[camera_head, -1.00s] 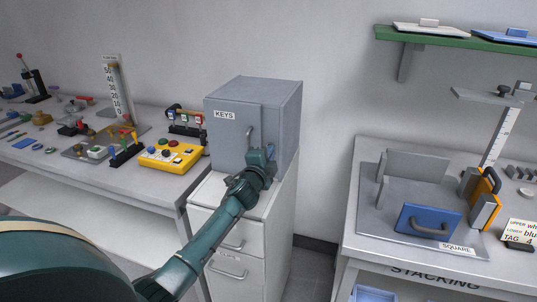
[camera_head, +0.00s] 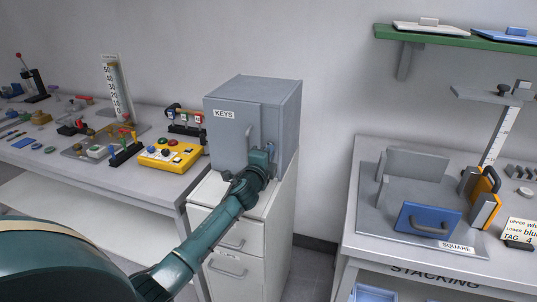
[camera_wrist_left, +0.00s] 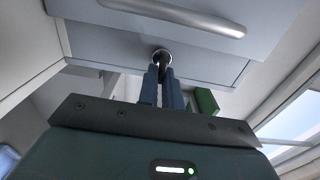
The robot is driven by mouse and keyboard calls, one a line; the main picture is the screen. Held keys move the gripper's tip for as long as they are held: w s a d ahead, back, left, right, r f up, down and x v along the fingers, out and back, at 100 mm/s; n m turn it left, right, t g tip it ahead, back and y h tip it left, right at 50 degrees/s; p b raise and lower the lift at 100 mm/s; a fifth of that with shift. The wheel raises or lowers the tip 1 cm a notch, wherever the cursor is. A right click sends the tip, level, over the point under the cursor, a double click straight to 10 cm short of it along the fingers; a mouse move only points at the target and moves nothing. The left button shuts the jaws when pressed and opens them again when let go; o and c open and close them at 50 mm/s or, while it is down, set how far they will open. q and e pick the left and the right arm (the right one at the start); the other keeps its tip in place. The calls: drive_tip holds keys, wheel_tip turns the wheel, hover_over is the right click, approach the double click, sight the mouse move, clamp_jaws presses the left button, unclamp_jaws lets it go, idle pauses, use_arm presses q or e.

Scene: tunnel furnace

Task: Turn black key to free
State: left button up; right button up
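The grey key cabinet (camera_head: 228,140), labelled KEYS, stands on a white drawer unit, with a bar handle (camera_head: 249,136) on its door. The handle also shows large at the top of the left wrist view (camera_wrist_left: 185,17). My left gripper (camera_head: 271,146) is at the right part of the cabinet front, beside the handle. In the left wrist view, its two blue fingers (camera_wrist_left: 162,76) are close together at a round metal lock (camera_wrist_left: 162,55). A dark piece, seemingly the black key (camera_wrist_left: 163,64), shows between the fingertips at the lock. The fingers hide most of it. My right gripper is out of view.
A yellow button box (camera_head: 170,155) and other devices stand on the left table. On the right, a table (camera_head: 352,215) holds a blue plate with a handle (camera_head: 428,222). A gap of open floor separates the drawer unit (camera_head: 226,222) from the right table.

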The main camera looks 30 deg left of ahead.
use_arm(q)
drive_tip(key=o, duration=0.4)
drive_tip(key=v, duration=1.3)
